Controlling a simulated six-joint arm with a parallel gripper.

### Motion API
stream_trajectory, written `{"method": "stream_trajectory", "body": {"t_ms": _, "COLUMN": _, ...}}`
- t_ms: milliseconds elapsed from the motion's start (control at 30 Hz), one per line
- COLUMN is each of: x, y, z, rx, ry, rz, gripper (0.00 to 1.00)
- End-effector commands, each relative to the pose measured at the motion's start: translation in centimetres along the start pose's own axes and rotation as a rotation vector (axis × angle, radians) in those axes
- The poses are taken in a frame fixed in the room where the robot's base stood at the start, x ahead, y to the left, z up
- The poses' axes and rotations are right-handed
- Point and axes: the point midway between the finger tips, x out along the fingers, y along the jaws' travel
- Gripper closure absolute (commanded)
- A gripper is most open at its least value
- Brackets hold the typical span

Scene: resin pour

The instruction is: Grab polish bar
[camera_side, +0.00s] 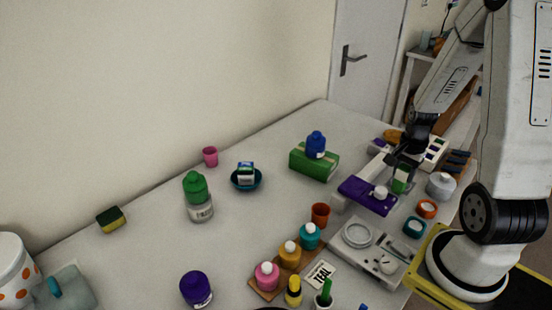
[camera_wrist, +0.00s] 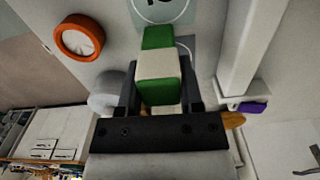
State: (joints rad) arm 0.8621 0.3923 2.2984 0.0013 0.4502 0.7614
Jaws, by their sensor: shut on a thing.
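The polish bar, a green and white block (camera_wrist: 158,68), is between the two black fingers of my gripper (camera_wrist: 160,88) in the wrist view. The fingers press on its two sides, and its green end points away from the palm. In the side view the bar (camera_side: 401,181) shows below my gripper (camera_side: 402,163), near the right side of the table, just right of a purple-topped device (camera_side: 360,192). My gripper is shut on the bar. The fingers hide part of it, and I cannot tell whether it touches the table.
A white round jar (camera_side: 441,186) and an orange-rimmed roll (camera_side: 426,209) stand close on the right. A green box (camera_side: 313,164) with a blue bottle (camera_side: 316,143) is at the back. A white scale-like device (camera_side: 350,240) stands in front. The table's left-middle has free room.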

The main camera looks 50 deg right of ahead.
Motion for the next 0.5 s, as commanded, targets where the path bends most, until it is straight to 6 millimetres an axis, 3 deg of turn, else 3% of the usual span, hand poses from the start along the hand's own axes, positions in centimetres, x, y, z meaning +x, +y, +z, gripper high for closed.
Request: {"method": "stream_trajectory", "body": {"t_ms": 500, "x": -6.0, "y": 0.0, "z": -0.1, "rx": 0.000, "ry": 0.004, "rz": -0.003, "gripper": 1.00}}
